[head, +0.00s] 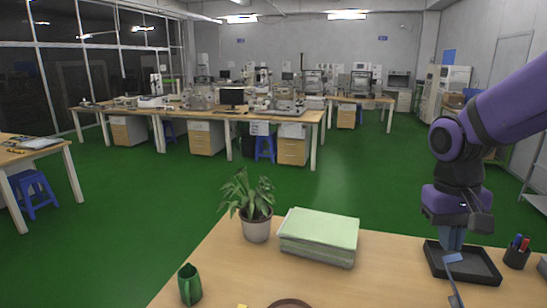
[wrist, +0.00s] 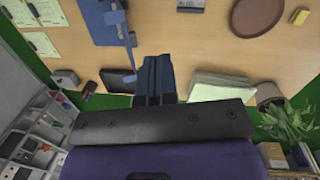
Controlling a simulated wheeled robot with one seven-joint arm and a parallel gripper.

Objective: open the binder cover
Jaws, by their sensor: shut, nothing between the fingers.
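A thick pale green stack (head: 320,232) lies flat on the near desk in the head view. It also shows in the wrist view (wrist: 222,86), with whitish edges. My gripper (head: 452,246) is to the right of the stack, above the black tray, and apart from the stack. In the wrist view my gripper (wrist: 156,60) points down at the desk, its blue fingers together and empty.
A potted plant (head: 255,228) stands left of the stack. The black tray (head: 487,270) and a pen cup (head: 517,252) are on the right. A thin blue item (head: 455,282) rises near my fingers. Desk between stack and tray is clear.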

